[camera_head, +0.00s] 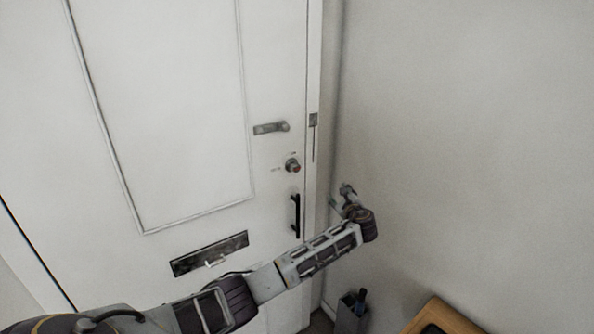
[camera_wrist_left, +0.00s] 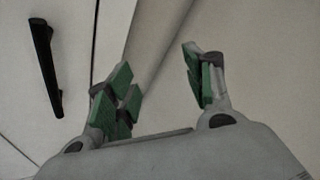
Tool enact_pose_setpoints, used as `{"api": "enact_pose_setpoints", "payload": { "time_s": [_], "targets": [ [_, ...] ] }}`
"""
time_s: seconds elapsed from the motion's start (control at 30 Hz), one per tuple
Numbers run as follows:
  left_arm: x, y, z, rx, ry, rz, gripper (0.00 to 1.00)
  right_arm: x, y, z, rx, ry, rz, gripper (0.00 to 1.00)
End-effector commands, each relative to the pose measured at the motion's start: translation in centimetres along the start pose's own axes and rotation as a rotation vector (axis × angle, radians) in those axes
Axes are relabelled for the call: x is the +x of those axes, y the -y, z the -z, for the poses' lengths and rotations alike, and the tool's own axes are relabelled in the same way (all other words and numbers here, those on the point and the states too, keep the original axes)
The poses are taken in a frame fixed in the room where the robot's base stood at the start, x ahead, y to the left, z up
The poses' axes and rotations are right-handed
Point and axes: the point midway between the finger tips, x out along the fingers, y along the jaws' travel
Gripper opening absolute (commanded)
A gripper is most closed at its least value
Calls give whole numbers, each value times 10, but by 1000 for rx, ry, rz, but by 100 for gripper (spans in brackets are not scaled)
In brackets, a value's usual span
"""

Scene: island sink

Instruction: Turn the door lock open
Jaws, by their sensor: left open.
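The white door (camera_head: 170,100) stands upright and looks closed in the head view. A round door lock knob (camera_head: 292,165) with a reddish mark sits near its right edge, between a grey latch (camera_head: 271,127) above and a black pull handle (camera_head: 295,215) below. My left gripper (camera_head: 346,190) is to the right of and below the lock knob, near the door frame, not touching it. In the left wrist view the left gripper (camera_wrist_left: 160,85) is open and empty, with green finger pads. The black handle (camera_wrist_left: 44,65) is left of it there. The lock knob is not in the wrist view. My right gripper is not in view.
A mail slot plate (camera_head: 209,253) is low on the door. A plain wall (camera_head: 460,130) fills the right side. A grey holder (camera_head: 351,312) with a dark item stands at the bottom, beside a wooden piece (camera_head: 440,316) at the lower right.

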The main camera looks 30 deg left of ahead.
Motion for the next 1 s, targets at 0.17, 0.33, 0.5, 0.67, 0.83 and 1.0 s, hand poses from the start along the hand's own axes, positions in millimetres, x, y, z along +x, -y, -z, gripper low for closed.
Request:
{"api": "enact_pose_setpoints", "payload": {
  "time_s": [0.17,0.33,0.5,0.67,0.83,1.0],
  "targets": [
    [-16,9,-35,182,112,-41,52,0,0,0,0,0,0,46],
    [-32,9,-62,353,196,-110,52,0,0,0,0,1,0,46],
    [-47,5,-83,516,254,-197,52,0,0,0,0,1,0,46],
    [-60,-2,-100,664,286,-290,52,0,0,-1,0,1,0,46],
    [-72,-12,-112,805,297,-388,52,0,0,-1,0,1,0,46],
    [-79,-17,-119,887,295,-447,52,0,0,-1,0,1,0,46]
  ]
}}
